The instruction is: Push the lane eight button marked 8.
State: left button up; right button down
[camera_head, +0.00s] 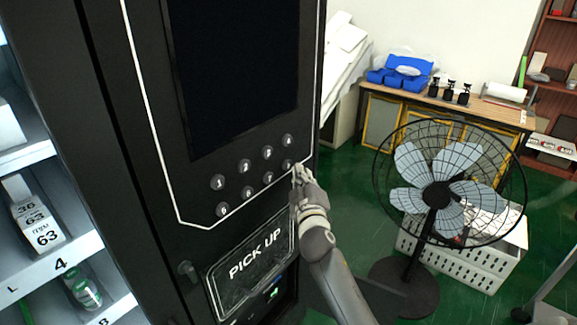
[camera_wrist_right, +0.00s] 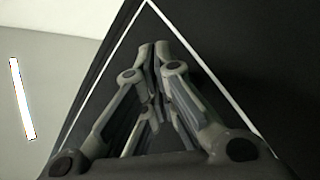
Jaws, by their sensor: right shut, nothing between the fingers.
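The black vending machine's keypad has two rows of round grey buttons. The top left button (camera_head: 218,182) reads 1; most other numbers are too small to read surely. The rightmost button of the lower row (camera_head: 287,165), which by its place seems to be the 8, shows just left of my right gripper (camera_head: 299,173). My right gripper is shut and empty, with its fingertips close to the panel; I cannot tell if they touch it. In the right wrist view the closed fingers (camera_wrist_right: 155,48) point at the dark panel, and no button shows. My left gripper is not in view.
A dark screen (camera_head: 235,70) is above the keypad, and a PICK UP flap (camera_head: 250,275) is below it. Lit shelves stand at the left. A black standing fan (camera_head: 436,195) and a white crate (camera_head: 480,265) stand on the green floor at the right.

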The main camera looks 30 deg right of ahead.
jog(key=shift+w, duration=0.1)
jog(key=shift+w+a, duration=0.15)
jog(key=shift+w, duration=0.15)
jog(key=shift+w+a+b, duration=0.15)
jog(key=shift+w+b, duration=0.15)
jog(key=shift+w, duration=0.05)
dwell(0.9)
jog(key=shift+s, duration=0.1)
jog(key=shift+s+d+p, duration=0.3)
jog(key=shift+s, duration=0.35)
jog(key=shift+s, duration=0.1)
jog(key=s, duration=0.1)
jog(key=s+d+p, duration=0.1)
jog(key=s, duration=0.1)
jog(key=s+d, duration=0.1)
jog(key=shift+s+p, duration=0.25)
jog(key=shift+p, duration=0.1)
